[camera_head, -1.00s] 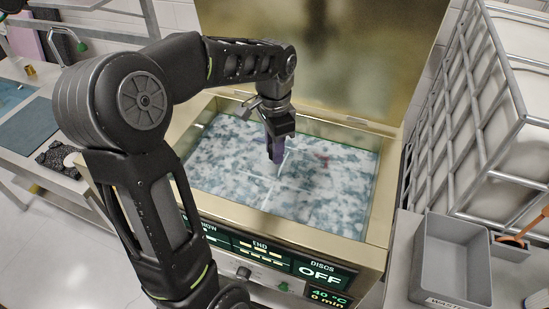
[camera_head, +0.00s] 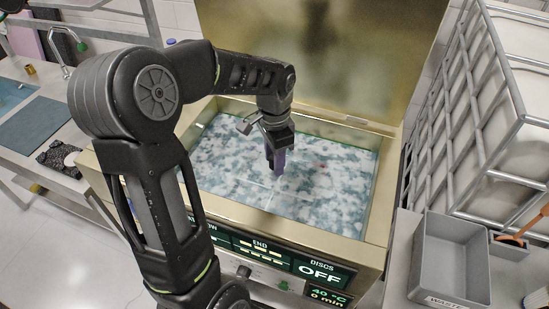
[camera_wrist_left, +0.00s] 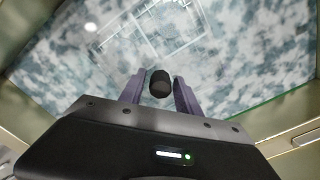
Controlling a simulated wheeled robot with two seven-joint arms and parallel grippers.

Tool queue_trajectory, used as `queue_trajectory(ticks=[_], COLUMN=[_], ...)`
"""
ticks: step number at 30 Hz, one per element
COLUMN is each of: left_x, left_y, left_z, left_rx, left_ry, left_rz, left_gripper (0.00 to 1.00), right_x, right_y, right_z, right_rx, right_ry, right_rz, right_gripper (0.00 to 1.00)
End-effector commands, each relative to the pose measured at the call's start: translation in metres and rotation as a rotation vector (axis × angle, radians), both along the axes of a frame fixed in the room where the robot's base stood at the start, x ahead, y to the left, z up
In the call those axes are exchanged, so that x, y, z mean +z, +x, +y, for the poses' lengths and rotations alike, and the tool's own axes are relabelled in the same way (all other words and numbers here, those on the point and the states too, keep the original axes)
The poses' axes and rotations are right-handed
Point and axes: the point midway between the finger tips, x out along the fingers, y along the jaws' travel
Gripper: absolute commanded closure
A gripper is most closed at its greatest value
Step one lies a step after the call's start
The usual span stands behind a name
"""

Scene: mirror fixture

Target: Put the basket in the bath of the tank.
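The tank (camera_head: 383,215) is a gold-coloured box with its tall lid raised behind it. Its bath (camera_head: 330,190) holds cloudy blue-white liquid. My left gripper (camera_head: 279,174) points down over the middle of the bath, its purple fingertips at the liquid. In the left wrist view the fingers (camera_wrist_left: 159,92) stand either side of a black knob, which looks held as the basket's handle top. The basket (camera_wrist_left: 172,28) shows only as faint pale grid lines through the liquid beneath; its depth is unclear. My right gripper is out of view.
A grey waste bin (camera_head: 450,262) stands at the right, near a caged white container (camera_head: 520,110). A sink counter with a dark board (camera_head: 32,125) is at the left. The tank's front panel reads OFF (camera_head: 318,272).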

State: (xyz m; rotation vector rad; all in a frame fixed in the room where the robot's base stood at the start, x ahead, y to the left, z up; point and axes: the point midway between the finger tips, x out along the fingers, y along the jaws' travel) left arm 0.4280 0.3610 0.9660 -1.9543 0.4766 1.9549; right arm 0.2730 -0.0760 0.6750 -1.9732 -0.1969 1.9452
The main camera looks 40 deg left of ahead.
Motion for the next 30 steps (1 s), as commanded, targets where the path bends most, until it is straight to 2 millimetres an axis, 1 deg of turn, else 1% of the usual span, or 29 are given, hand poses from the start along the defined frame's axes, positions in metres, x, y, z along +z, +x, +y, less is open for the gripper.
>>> queue_trajectory(ticks=[1, 3, 10, 14, 16, 20, 27, 30], left_x=[0.000, 0.000, 0.001, 0.006, 0.013, 0.033, 0.083, 0.101], left_y=[0.000, 0.000, 0.000, 0.000, 0.001, 0.001, 0.001, 0.001], left_z=[0.000, 0.000, 0.000, 0.000, 0.000, 0.000, 0.000, 0.000], left_rx=[0.000, 0.000, 0.000, 0.000, 0.000, 0.000, 0.000, 0.000], left_ry=[0.000, 0.000, 0.000, 0.000, 0.001, 0.001, 0.001, 0.000], left_rz=[0.000, 0.000, 0.000, -0.001, -0.003, -0.004, -0.005, -0.004], left_gripper=[0.56, 0.52, 0.52, 0.52, 0.52, 0.52, 0.52, 0.52], right_x=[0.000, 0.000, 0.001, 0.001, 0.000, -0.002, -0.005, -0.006], right_y=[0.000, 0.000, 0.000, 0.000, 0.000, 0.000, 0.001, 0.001], right_z=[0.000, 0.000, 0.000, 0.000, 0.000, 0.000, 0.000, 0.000], right_rx=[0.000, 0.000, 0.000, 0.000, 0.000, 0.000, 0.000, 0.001], right_ry=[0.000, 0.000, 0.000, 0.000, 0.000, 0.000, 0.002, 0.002], right_rz=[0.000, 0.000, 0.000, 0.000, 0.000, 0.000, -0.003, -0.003], right_gripper=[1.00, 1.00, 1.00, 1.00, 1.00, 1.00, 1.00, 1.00])
